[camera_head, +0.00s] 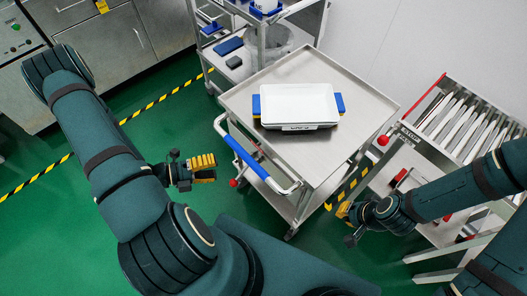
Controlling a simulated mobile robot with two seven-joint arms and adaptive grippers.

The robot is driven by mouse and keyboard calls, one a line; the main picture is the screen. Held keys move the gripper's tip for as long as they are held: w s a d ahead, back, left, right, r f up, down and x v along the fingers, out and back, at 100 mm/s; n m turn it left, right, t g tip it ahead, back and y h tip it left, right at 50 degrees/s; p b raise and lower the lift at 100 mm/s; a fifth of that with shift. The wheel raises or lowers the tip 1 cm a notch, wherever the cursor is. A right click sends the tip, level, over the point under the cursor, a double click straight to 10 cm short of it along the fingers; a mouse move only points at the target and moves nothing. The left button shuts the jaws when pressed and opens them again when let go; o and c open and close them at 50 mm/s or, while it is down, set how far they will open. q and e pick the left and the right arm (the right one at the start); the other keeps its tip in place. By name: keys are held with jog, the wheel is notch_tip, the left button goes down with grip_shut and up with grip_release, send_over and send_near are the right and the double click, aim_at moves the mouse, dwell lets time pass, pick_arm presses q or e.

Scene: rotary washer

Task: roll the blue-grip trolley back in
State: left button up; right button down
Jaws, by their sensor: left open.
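The blue-grip trolley (242,107) stands in the middle of the camera_head view. It is a steel cart with a flat top, and its push handle with a blue grip (246,157) faces me. A white tray (299,104) with blue ends sits on its top. My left gripper (203,167) is open, with yellow-padded fingers, to the left of the handle and apart from it. My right gripper (344,211) is near the trolley's lower right side; its fingers show only partly, so I cannot tell its opening.
A steel rack with rollers (455,110) and a red edge stands at the right. A shelf cart with blue items (228,46) is behind the trolley. Steel cabinets (93,43) line the back left. Yellow-black tape (160,103) crosses the green floor, which is open at left.

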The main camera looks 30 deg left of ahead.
aim_at(245, 160)
pick_arm(q)
jog(key=shift+n, duration=0.3)
jog(key=x, duration=0.4)
jog(key=b+x, duration=0.1)
jog(key=x, duration=0.4)
jog(key=b+x, duration=0.1)
jog(key=x, duration=0.3)
jog(key=shift+w+a+r, duration=0.15)
jog(key=shift+w+a, duration=0.05)
jog(key=shift+w, duration=0.35)
